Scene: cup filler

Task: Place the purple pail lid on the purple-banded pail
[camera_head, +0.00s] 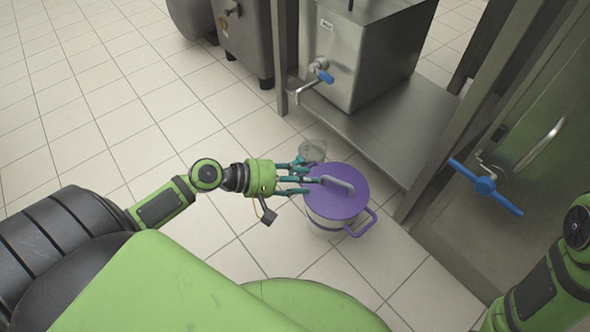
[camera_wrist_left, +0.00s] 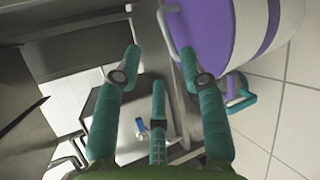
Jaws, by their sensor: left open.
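The purple pail lid (camera_head: 322,195), with a grey bar handle on top, lies over the top of the purple-banded pail (camera_head: 325,225) in the head view. The pail is white with a purple band and a purple side handle. My left gripper (camera_head: 300,180) is open at the lid's left edge, its teal fingers reaching toward the lid handle. In the left wrist view the open fingers (camera_wrist_left: 160,62) are near the lid (camera_wrist_left: 187,22), with the grey handle by the right finger. Whether the lid is fully seated cannot be told. My right gripper is out of view.
A clear container (camera_head: 313,150) stands just behind the pail. A steel tank (camera_head: 365,50) with a blue-handled tap (camera_head: 322,73) sits on a metal shelf (camera_head: 385,130) behind. A steel cabinet with a blue lever (camera_head: 485,187) is at right. Tiled floor at left is free.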

